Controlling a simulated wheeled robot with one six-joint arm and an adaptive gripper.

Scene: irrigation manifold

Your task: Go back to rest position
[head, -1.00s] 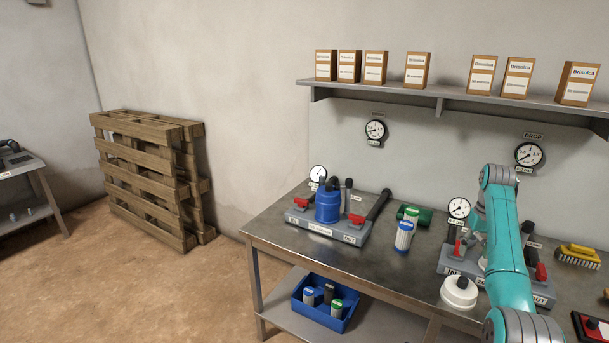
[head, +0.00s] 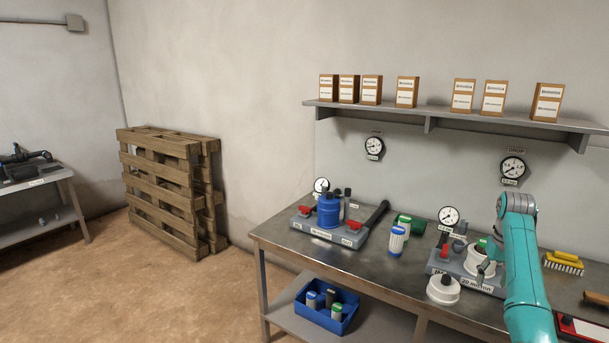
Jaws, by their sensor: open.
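My teal arm rises at the right, and my gripper (head: 487,267) shows small and partly covered by the arm at the right manifold (head: 437,263). It looks open, beside a white cartridge with a green top (head: 474,262) that stands in that manifold. I cannot tell whether they touch. The manifold carries a "20 micron" label and a red valve handle. A white round cap (head: 443,290) lies on the bench in front of it. The left manifold (head: 325,232) holds a blue housing (head: 328,211) with red handles.
The metal bench (head: 385,275) also bears a blue-topped cartridge (head: 397,241), a green cylinder (head: 412,226) and a yellow brush (head: 564,262). A blue bin (head: 323,318) with cartridges sits on the lower shelf. Boxes line the wall shelf (head: 455,124).

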